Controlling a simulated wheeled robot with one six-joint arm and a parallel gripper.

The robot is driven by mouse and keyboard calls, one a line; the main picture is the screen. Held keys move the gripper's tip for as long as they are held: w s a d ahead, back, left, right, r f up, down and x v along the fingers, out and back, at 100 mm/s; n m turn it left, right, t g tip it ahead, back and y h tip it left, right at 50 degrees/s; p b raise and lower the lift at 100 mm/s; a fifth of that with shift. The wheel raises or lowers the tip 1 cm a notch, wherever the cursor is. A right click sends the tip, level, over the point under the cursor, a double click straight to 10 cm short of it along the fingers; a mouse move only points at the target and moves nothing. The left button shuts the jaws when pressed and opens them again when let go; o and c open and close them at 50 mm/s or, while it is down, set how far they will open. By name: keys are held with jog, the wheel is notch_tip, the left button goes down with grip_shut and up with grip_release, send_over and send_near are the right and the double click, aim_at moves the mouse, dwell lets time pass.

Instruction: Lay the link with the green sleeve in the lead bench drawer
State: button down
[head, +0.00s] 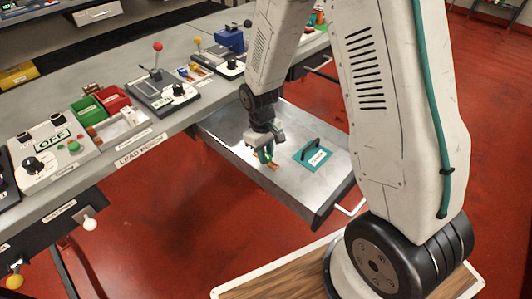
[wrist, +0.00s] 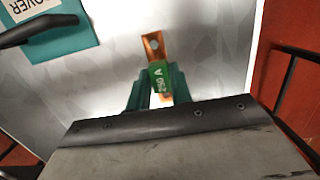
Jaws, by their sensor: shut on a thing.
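In the head view my gripper (head: 266,156) points down inside the lead bench drawer (head: 235,135), which is pulled out. The link's copper ends (head: 272,166) show just below the fingers. I cannot tell whether the link touches the drawer floor.
A teal cover (head: 313,156) with a black handle and a white label lies in the drawer, right of my gripper. The lead bench (head: 135,150) behind carries switch boxes, a red block (head: 113,98) and a green block (head: 87,108). The drawer floor around the gripper is mostly bare.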

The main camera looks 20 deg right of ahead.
jog(key=shift+f, duration=0.15)
jog(key=c, duration=1.3)
grip_release()
jog(key=shift+o, duration=0.2)
notch_tip(320, 180, up, 12)
jog(key=w, duration=0.1)
jog(key=s+d+r+m+t, duration=0.1)
jog(key=s+d+r+m, duration=0.1)
jog(key=s+r, duration=0.9)
jog(key=s+r+m+t, duration=0.1)
jog(key=s+r+m, duration=0.1)
jog(key=s+r, duration=0.5)
jog(key=s+d, duration=0.1)
jog(key=s, duration=0.5)
jog(key=shift+s+r+m+t+y, duration=0.2)
jog(key=shift+r+m+t+y, duration=0.1)
jog(key=shift+r, duration=0.1)
